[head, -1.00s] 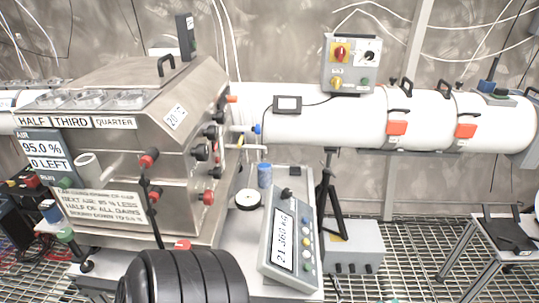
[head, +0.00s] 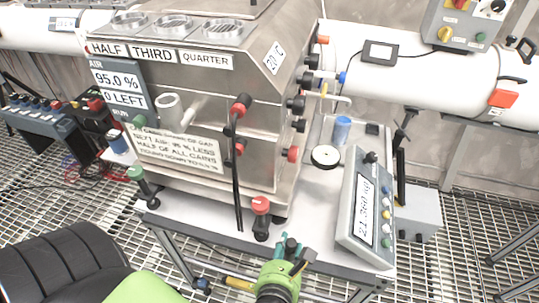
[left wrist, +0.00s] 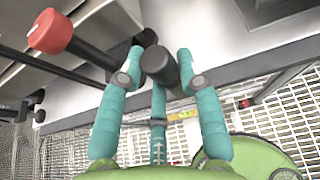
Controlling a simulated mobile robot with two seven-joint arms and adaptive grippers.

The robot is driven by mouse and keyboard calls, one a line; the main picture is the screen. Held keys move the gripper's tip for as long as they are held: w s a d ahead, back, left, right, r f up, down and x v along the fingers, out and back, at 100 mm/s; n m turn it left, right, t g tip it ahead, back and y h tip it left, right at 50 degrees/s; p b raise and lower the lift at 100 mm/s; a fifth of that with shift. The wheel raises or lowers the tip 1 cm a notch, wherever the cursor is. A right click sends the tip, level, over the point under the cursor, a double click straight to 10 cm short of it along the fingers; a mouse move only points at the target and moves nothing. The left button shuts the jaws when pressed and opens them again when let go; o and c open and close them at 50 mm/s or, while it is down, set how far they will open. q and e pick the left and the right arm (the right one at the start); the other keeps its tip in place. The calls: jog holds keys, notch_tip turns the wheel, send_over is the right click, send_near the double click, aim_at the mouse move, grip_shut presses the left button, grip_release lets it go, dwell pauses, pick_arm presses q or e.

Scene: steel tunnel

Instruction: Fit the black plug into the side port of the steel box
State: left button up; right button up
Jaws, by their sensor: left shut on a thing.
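The steel box (head: 215,85) stands on a bench left of centre. Its right side carries several black and red knobs or plugs, among them a black one (head: 296,104) and a red one (head: 292,154). I cannot tell which spot is the open side port. My left gripper (head: 293,250), green with teal fingers, is low in the head view, in front of the bench edge. It is shut on the black plug (left wrist: 160,66), a dark cylinder between the teal fingers in the left wrist view. The plug is apart from the box. My right gripper is not in view.
A scale (head: 362,215), black-and-white disc (head: 325,156) and blue jar (head: 342,130) occupy the bench's right part. Bare bench (head: 305,200) lies between.

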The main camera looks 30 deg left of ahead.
pick_arm(q)
jog(key=shift+n+y, duration=0.5)
jog(key=shift+y, duration=0.1)
jog(key=w, duration=0.2)
jog(key=w+p, duration=0.1)
jog(key=w, duration=0.1)
jog(key=w+p, duration=0.1)
jog(key=w, duration=0.1)
jog(key=shift+w+d+f, duration=0.1)
jog(key=shift+d, duration=0.25)
jog(key=p, duration=0.2)
send_over(302, 217)
jog(key=shift+w+a+f, duration=0.1)
jog(key=shift+f, duration=0.1)
notch_tip(302, 217, down, 3)
jog(key=shift+f+b, duration=0.1)
jog(key=shift+b, duration=0.3)
jog(key=shift+f, duration=0.2)
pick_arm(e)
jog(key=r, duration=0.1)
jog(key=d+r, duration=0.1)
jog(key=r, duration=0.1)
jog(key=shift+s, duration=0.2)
pick_arm(q)
jog(key=shift+f, duration=0.15)
jog(key=o, duration=1.1)
